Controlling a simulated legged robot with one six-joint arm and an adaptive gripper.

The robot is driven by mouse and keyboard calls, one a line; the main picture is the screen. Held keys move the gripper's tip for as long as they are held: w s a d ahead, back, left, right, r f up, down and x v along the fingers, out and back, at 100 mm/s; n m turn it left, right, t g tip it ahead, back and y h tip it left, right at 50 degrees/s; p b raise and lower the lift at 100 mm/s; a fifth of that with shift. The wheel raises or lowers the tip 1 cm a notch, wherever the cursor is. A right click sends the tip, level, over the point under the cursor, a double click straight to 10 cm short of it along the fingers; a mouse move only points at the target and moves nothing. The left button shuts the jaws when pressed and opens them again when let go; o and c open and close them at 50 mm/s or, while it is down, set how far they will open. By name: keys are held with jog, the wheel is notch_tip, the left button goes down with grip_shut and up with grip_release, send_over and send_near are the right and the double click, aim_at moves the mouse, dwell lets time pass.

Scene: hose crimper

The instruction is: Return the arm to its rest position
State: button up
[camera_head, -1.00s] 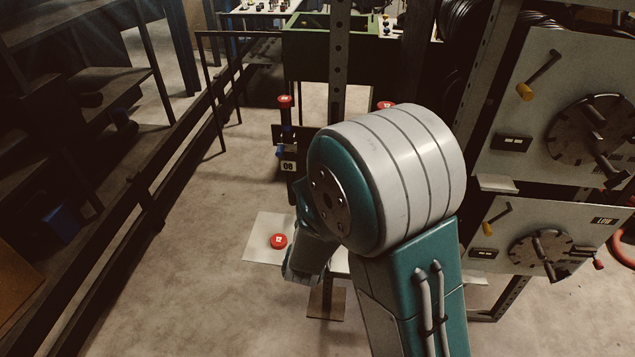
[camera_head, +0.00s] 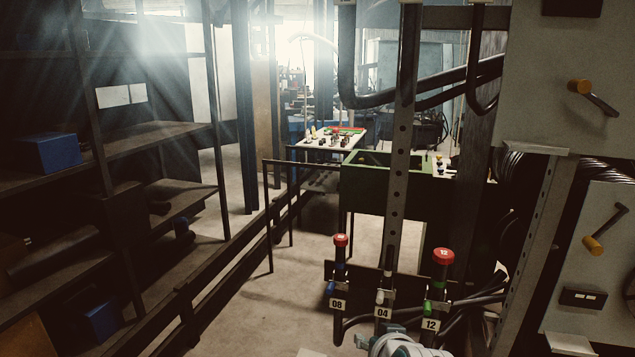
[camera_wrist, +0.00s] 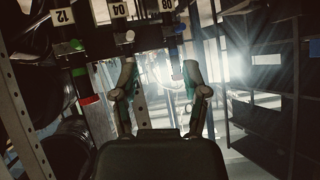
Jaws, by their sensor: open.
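My gripper (camera_wrist: 160,75) is open in the wrist view, with its two fingers apart and nothing seen between them. The wrist picture is upside down. In the head view only the top of my arm (camera_head: 400,346) shows at the bottom edge, and the gripper is out of that view. The rack plate (camera_head: 362,276) carries hose fittings labelled 08 (camera_head: 338,304), 04 (camera_head: 383,313) and 12 (camera_head: 431,324). Red caps top fittings 08 (camera_head: 341,240) and 12 (camera_head: 443,256). These labels also show near the top of the wrist view.
A perforated post (camera_head: 398,170) rises behind the fittings. Grey panels with yellow-handled levers (camera_head: 595,243) stand at the right. Dark shelves (camera_head: 150,140) with blue boxes (camera_head: 50,153) line the left. A rail separates them from clear floor (camera_head: 295,280).

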jog(key=s+d+r+g, duration=0.1)
jog(key=s+d+g, duration=0.1)
jog(key=s, duration=0.6)
jog(key=s+d+r+g+h, duration=0.1)
jog(key=s+d+g, duration=0.2)
jog(key=s, duration=0.6)
jog(key=shift+s+d+n+h, duration=0.2)
jog(key=shift+d+n+h, duration=0.1)
